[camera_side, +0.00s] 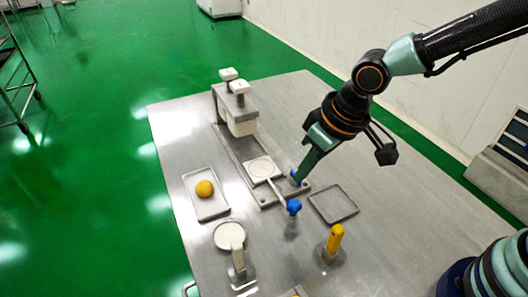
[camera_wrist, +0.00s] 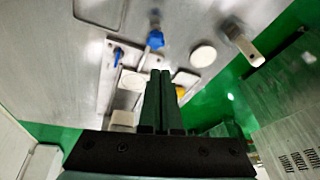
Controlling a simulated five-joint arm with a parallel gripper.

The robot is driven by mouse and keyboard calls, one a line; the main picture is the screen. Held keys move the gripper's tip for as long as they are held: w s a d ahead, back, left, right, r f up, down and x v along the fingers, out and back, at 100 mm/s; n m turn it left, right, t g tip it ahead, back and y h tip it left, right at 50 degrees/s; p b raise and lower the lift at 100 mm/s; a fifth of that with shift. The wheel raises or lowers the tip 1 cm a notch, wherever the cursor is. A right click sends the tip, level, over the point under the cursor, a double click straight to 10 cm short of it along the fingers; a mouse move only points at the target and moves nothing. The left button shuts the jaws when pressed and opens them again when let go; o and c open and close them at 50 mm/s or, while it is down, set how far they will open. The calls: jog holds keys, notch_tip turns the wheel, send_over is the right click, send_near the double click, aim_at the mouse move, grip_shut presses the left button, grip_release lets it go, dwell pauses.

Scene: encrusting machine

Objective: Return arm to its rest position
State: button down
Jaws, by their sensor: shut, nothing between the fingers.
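My gripper (camera_side: 299,181) is shut and empty, pointing down over the steel table (camera_side: 270,265). In the side view its tips overlap a blue knob (camera_side: 295,178) at the machine's base plate; contact cannot be told. In the wrist view the closed fingers (camera_wrist: 160,76) reach up the middle with nothing held. The encrusting machine (camera_side: 240,118) stands behind, with white-topped posts and a pale block. A round white disc (camera_side: 261,168) sits on its plate, with a handle running to a second blue knob (camera_side: 293,207).
A yellow ball (camera_side: 204,188) sits on a tray (camera_side: 214,209) at left. An empty tray (camera_side: 345,213) lies to the right. A yellow-handled tool (camera_side: 335,238), a round white dish (camera_side: 229,235) and a pale-handled tool (camera_side: 238,258) stand near the front.

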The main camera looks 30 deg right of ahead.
jog(key=s+d+r+m, duration=0.1)
jog(key=d+r, duration=0.2)
jog(key=d, duration=0.4)
jog(key=s+d+r+m+t+h, duration=0.1)
jog(key=d+r, duration=0.3)
jog(key=d, duration=0.3)
jog(key=s+d+r+m+t+h, duration=0.1)
jog(key=s+d+r, duration=0.1)
jog(key=d, duration=0.5)
jog(key=shift+r+m, duration=0.4)
jog(key=shift+r, duration=0.4)
